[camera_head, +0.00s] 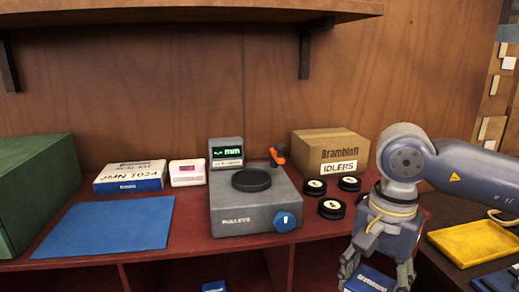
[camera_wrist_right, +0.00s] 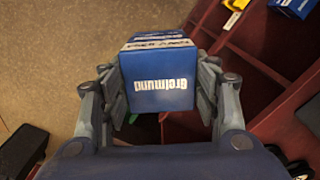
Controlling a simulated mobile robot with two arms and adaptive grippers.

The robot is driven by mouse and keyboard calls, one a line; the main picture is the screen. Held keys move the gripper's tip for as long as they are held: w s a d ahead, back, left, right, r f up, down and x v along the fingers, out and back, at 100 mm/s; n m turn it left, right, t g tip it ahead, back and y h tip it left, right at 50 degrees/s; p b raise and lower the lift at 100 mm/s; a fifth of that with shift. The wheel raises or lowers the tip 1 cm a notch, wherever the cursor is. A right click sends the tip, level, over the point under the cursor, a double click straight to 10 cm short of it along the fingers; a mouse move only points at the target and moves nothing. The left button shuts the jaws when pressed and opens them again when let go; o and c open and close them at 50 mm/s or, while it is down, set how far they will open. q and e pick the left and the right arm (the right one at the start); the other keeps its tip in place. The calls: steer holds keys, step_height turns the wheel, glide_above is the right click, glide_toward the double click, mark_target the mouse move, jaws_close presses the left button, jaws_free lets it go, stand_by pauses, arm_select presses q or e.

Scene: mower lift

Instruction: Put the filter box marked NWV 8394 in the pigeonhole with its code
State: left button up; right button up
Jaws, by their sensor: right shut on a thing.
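My right gripper (camera_head: 375,272) is at the front edge of the red bench, right of centre in the head view. It is shut on a blue box (camera_wrist_right: 160,85) with a white band, seen between the fingers in the right wrist view. The box end reads "Grelmund" upside down; the code on its band is too small to read surely. The box's top shows in the head view (camera_head: 371,281), partly hidden by the fingers. Red pigeonholes (camera_head: 203,256) open below the bench top; no code label is readable. My left gripper is out of view.
A white and blue box marked JMN 1024 (camera_head: 130,178) lies behind a blue mat (camera_head: 108,224). A grey gauge (camera_head: 253,211), black idlers (camera_head: 331,208) and a Brambloft carton (camera_head: 328,149) occupy the bench. A yellow tray (camera_head: 475,243) is at right.

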steer(key=n, duration=0.1)
steer(key=f+n, duration=0.1)
steer(key=n, duration=0.1)
steer(key=f+n, duration=0.1)
steer(key=n, duration=0.1)
steer(key=shift+w+d+f, duration=0.1)
steer(key=shift+d+f, duration=0.05)
steer(key=shift+d, duration=0.1)
step_height(320, 180, down, 8)
steer(key=s+n, duration=0.2)
steer(key=n, duration=0.1)
steer(key=shift+n, duration=0.4)
steer(key=shift+f, duration=0.1)
steer(key=s+f, duration=0.4)
steer(key=f, duration=0.1)
steer(key=shift+r, duration=0.15)
